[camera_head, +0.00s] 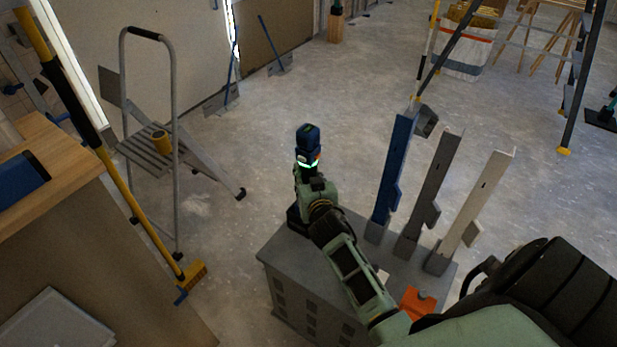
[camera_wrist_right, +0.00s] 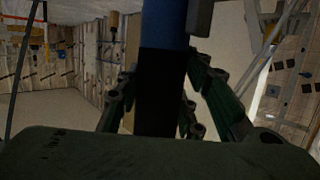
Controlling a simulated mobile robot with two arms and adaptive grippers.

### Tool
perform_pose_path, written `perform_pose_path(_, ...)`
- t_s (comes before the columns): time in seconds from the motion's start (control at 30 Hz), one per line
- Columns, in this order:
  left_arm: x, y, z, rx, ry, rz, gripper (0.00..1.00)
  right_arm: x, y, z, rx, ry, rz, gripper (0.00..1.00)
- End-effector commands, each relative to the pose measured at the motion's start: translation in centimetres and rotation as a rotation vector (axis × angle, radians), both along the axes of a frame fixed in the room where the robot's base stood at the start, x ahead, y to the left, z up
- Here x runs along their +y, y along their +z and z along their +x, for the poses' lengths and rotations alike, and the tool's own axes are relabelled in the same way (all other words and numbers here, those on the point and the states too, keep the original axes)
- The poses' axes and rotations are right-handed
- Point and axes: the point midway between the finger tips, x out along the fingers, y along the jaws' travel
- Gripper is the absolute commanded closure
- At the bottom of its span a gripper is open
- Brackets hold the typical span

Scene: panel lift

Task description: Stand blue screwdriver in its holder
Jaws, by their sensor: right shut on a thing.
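My right gripper (camera_head: 309,182) is above the left back part of a grey cabinet (camera_head: 300,285). It is shut on the blue screwdriver (camera_head: 308,137), whose blue and black top stands upright above the fingers. In the right wrist view the screwdriver's blue and black body (camera_wrist_right: 165,85) runs upright between the green fingers. Just below the gripper a black block (camera_head: 297,217) shows at the cabinet top; I cannot tell whether it is the screwdriver's foot or a holder. My left gripper is not in view.
Blue (camera_head: 392,175), grey (camera_head: 430,190) and white (camera_head: 475,205) notched uprights stand on the cabinet, right of the gripper. An orange piece (camera_head: 418,302) lies near its front. A step ladder (camera_head: 150,150), a yellow broom (camera_head: 130,195) and a wooden worktop (camera_head: 50,165) are to the left.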

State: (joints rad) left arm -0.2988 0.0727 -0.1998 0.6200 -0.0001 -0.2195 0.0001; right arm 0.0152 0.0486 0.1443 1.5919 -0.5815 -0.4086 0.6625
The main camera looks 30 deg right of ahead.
Motion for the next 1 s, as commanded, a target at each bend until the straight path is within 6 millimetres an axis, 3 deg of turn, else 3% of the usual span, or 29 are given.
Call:
perform_pose_path(0.2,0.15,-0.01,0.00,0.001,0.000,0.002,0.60,0.11,0.36,0.18,-0.009,0.003,0.000,1.00)
perform_pose_path(0.23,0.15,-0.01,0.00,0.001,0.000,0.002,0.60,0.11,0.35,0.18,-0.009,0.003,0.000,0.63)
perform_pose_path(0.4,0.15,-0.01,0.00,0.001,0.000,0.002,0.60,0.10,0.21,0.12,-0.005,0.003,0.000,0.49)
perform_pose_path(0.47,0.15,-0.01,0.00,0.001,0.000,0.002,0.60,0.08,0.15,0.09,-0.004,0.003,0.000,0.43)
perform_pose_path(0.7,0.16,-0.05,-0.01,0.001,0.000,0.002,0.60,0.06,-0.48,-0.15,0.008,-0.001,0.003,0.42)
perform_pose_path(1.0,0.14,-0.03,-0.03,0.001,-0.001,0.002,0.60,0.05,-0.22,-0.06,0.004,0.000,0.002,0.16)
